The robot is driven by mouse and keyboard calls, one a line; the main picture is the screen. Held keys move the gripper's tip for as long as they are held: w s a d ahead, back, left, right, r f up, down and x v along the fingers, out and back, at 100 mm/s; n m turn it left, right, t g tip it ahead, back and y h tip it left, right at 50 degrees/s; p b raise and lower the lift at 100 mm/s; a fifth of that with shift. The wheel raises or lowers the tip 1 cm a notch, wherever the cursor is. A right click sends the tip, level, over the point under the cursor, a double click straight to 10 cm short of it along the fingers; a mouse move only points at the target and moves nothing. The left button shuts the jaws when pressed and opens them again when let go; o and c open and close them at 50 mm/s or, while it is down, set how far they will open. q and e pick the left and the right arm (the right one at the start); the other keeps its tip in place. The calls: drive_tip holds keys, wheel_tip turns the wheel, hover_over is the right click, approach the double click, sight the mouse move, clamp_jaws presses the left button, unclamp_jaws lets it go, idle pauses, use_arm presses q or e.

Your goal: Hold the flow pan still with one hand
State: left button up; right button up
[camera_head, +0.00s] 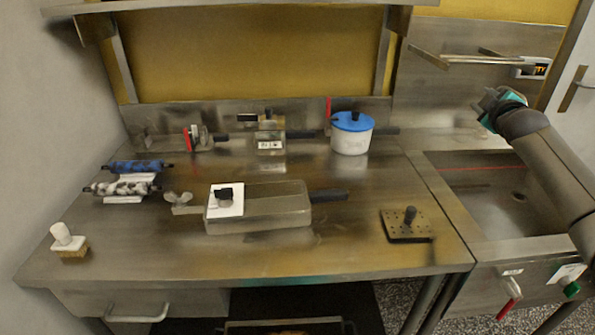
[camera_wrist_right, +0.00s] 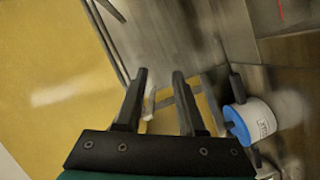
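The flow pan appears to be the shallow metal pan (camera_head: 280,207) with a dark handle at its right, standing in the middle of the steel table (camera_head: 340,250). A white card with a small black item (camera_head: 225,194) lies over its left part. My right gripper (camera_head: 487,103) is raised above the sink at the right, far from the pan. In the right wrist view my right gripper (camera_wrist_right: 159,80) has its two fingers apart with nothing between them. My left gripper is not in view.
A white pot with a blue lid (camera_head: 352,132) stands behind the pan; it also shows in the right wrist view (camera_wrist_right: 258,118). A perforated dark plate with a knob (camera_head: 408,224) is at the right. Rolls (camera_head: 125,188) and a white-handled brush (camera_head: 67,240) are left. The front table strip is clear.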

drive_tip(key=w+a+f+g+y, duration=0.1)
drive_tip(key=a+f+g, duration=0.15)
drive_tip(key=a, duration=0.35)
drive_tip(key=w+a+f+g+y, duration=0.1)
drive_tip(key=a+f+y, duration=0.1)
drive_tip(key=a+f, duration=0.25)
drive_tip(key=n+g+y, duration=0.6)
drive_tip(key=n+g, duration=0.4)
drive_tip(key=g, duration=0.3)
approach(259, 215)
drive_tip(key=x, duration=1.1)
drive_tip(key=shift+w, duration=0.1)
clamp_jaws()
drive_tip(key=shift+r, duration=0.1)
